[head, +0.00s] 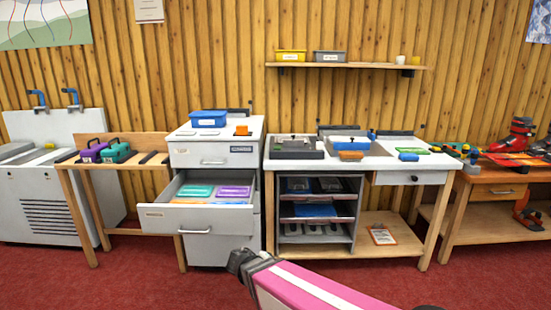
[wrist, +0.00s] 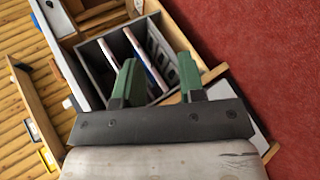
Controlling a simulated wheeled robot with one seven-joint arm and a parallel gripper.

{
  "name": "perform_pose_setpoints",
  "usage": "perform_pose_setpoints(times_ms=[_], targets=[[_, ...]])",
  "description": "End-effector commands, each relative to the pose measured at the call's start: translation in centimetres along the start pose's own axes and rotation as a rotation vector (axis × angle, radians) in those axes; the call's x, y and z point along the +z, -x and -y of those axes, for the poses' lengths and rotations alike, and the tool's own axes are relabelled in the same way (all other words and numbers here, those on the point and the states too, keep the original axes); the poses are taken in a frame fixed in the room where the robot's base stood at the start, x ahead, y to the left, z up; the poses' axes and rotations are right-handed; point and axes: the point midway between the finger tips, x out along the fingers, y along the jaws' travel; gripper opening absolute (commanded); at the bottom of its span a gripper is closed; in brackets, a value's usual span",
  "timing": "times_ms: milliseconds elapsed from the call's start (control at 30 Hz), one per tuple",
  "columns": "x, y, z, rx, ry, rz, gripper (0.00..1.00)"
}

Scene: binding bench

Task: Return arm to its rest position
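My arm, pink with a white stripe, reaches in from the bottom of the head view, and its dark end (head: 243,262) is in front of the drawer cabinet. In the wrist view my gripper (wrist: 157,75) shows two green fingers spread wide apart, with nothing between them. Beyond the fingers is the open shelf unit (wrist: 92,58) under the bench, and it also shows in the head view (head: 357,216). The gripper touches nothing that I can see. The fingers cannot be made out in the head view.
A drawer (head: 193,218) of the white cabinet (head: 222,250) stands pulled out, with green, purple, orange and blue flat items inside. The workbench (head: 432,164) is to its right, with a clipboard (head: 381,236) on its lower shelf. Red carpet (head: 120,285) in front is clear.

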Motion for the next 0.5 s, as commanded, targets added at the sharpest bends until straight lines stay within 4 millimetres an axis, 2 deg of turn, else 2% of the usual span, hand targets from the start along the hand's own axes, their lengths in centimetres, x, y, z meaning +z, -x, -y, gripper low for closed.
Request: perform_pose_setpoints(times_ms=[33, 200, 500], targets=[[0.8, -1.4, -0.6, -0.052, -0.016, 0.032, 0.36], [2.8, -4.9, -1.7, -0.229, -0.073, 0.115, 0.36], [6.0, -9.6, -3.5, -0.540, -0.214, 0.204, 0.36]])
